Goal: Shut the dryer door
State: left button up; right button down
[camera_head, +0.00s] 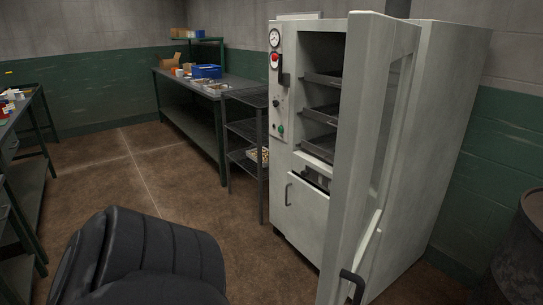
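The dryer (440,120) is a tall off-white cabinet at the right of the head view. Its upper door (347,150) stands wide open, swung out towards me and seen nearly edge-on. The door has a window panel and a dark handle (353,283) low on it, near the bottom edge of the view. The open chamber shows several dark trays (321,112) on racks. A lower front panel (306,215) with its own dark handle looks shut. The door hides part of the chamber and of the lower front. Neither of my grippers is in view.
A dark wire shelf rack (244,130) stands just left of the dryer. A long workbench (185,84) with a blue bin (207,71) runs behind it. Another bench (14,125) is at the left edge. A dark drum (521,250) stands at the lower right. The middle floor is clear.

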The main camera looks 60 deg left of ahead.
aim_at(381, 52)
jog(key=u, duration=1.3)
jog(key=i, duration=0.5)
jog(key=u, duration=0.4)
jog(key=k, duration=0.55)
jog(key=u, duration=0.1)
